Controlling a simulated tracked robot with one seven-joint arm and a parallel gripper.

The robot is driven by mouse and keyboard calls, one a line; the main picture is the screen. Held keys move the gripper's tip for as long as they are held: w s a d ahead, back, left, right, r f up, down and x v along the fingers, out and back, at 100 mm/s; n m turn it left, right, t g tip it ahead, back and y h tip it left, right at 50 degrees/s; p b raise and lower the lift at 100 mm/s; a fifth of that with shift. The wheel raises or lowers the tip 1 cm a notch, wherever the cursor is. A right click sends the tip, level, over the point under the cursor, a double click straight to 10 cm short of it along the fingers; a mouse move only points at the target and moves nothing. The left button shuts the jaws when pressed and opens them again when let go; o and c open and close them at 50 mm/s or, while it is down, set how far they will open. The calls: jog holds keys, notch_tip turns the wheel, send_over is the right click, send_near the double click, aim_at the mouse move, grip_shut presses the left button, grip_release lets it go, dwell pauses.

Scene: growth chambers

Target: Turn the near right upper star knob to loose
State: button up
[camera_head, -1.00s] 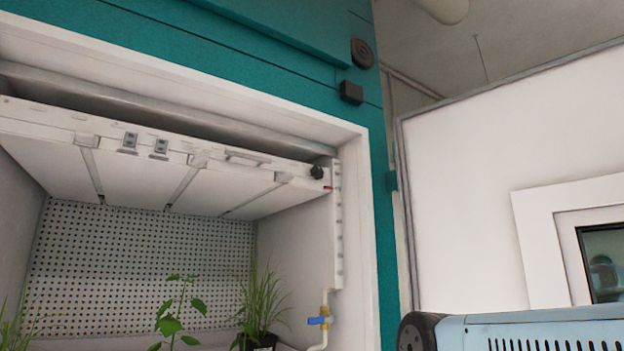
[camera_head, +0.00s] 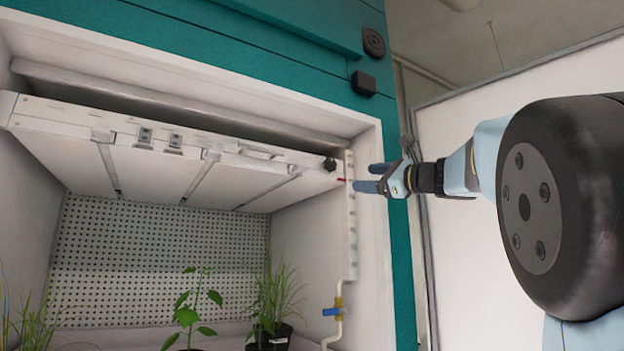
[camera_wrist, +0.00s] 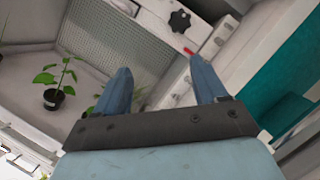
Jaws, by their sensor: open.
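The black star knob (camera_head: 329,164) sits at the right front corner of the white overhead shelf panel (camera_head: 220,146), beside a slotted upright rail (camera_head: 350,230). It also shows in the wrist view (camera_wrist: 180,21), above and between my fingers. A small red marker (camera_head: 341,180) is just below and right of the knob. My gripper (camera_head: 368,178) is open and empty, right of the knob and apart from it, with its fingers pointing left at the chamber. In the wrist view my gripper (camera_wrist: 165,85) shows both blue fingers spread. The knob's turn position cannot be told.
Potted plants (camera_head: 270,310) stand low in the chamber. A blue-handled valve (camera_head: 333,311) on a pipe is below the rail. The teal chamber frame (camera_head: 398,250) is behind my gripper. An open white door (camera_head: 460,240) stands at the right. The space before the knob looks clear.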

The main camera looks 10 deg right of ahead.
aim_at(331, 165)
jog(key=shift+m+t, duration=0.4)
jog(key=shift+t, duration=0.1)
jog(key=r+x, duration=0.1)
jog(key=x, duration=0.3)
jog(key=d+x, duration=0.1)
jog(key=x, duration=0.4)
jog(key=r+x, duration=0.1)
jog(key=x, duration=0.4)
jog(key=shift+d+r, duration=0.25)
jog(key=shift+r, duration=0.05)
jog(key=shift+c, duration=0.5)
jog(key=c, duration=0.9)
jog(key=shift+s+a, duration=0.1)
jog(key=shift+a, duration=0.3)
jog(key=shift+c, duration=0.2)
jog(key=shift+d+n, duration=0.3)
jog(key=shift+d, duration=0.05)
